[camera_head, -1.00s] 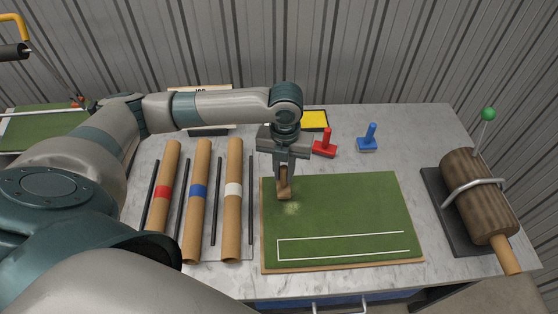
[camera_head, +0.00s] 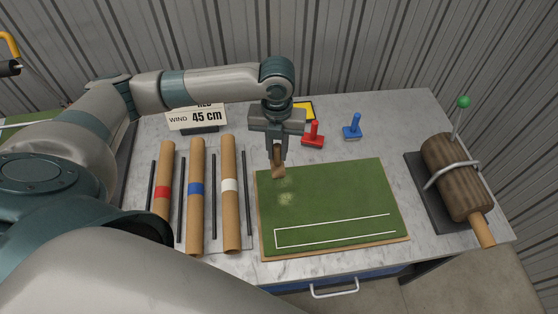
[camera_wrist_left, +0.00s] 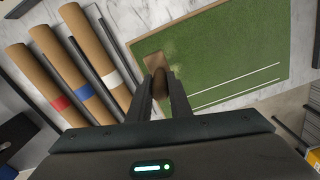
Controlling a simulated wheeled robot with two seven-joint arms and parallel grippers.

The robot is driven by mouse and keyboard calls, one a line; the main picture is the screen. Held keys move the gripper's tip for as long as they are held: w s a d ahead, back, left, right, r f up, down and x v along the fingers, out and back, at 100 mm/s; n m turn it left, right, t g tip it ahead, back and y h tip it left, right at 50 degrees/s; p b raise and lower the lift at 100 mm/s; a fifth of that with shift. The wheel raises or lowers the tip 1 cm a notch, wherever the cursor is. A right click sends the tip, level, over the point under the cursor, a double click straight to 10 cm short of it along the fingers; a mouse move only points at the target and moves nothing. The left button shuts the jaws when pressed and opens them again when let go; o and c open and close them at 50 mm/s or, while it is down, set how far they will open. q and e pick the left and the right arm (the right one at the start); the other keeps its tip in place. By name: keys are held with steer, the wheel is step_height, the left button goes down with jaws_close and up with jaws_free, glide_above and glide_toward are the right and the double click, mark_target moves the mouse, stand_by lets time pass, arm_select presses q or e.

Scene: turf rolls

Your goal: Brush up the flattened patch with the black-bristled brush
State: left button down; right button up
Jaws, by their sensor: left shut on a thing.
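My left gripper (camera_head: 277,152) is shut on a brush (camera_head: 278,172) with a wooden body. It holds the brush at the far left part of the green turf board (camera_head: 350,192). The bristles are hidden under the brush, and I cannot tell whether they touch the turf. The flattened patch (camera_head: 286,198) is a pale spot just in front of the brush. In the left wrist view the brush (camera_wrist_left: 158,80) sits between the fingers, with the pale patch (camera_wrist_left: 172,48) beside it. My right gripper is not in view.
Several tan rolls, including a white-banded one (camera_head: 230,210), and dark rods lie left of the board. A red-handled tool (camera_head: 314,135) and a blue-handled tool (camera_head: 353,127) stand behind it. A brown roll on a stand (camera_head: 455,175) is at right. A sign (camera_head: 197,118) stands at the back.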

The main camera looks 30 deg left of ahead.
arm_select(q)
steer(key=shift+f, duration=0.1)
stand_by(0.5)
steer(key=shift+d+f+n+b, duration=0.2)
steer(key=shift+d+n+b, duration=0.15)
steer(key=shift+n+b, duration=0.6)
steer(key=n+b, duration=0.1)
steer(key=n, duration=0.1)
steer(key=d+n, duration=0.1)
steer(key=n, duration=0.1)
steer(key=n+b, duration=0.1)
steer(key=n, duration=0.1)
steer(key=shift+s+d+f+b, duration=0.15)
steer(key=shift+d+f+b, duration=0.15)
steer(key=shift+b, duration=0.05)
steer(key=shift+s+d+f+n+b, duration=0.5)
steer(key=shift+n+b, duration=1.35)
steer(key=shift+n, duration=2.05)
steer(key=shift+s+d+f+n+b, duration=0.25)
steer(key=shift+s+d+n+b, duration=0.45)
steer(key=shift+n+b, duration=2.2)
steer(key=shift+s+d+f+n+b, duration=0.45)
steer(key=shift+d+n+b, duration=0.3)
steer(key=shift+n, duration=4.2)
steer(key=shift+s+a, duration=0.15)
steer(key=shift+a, duration=0.1)
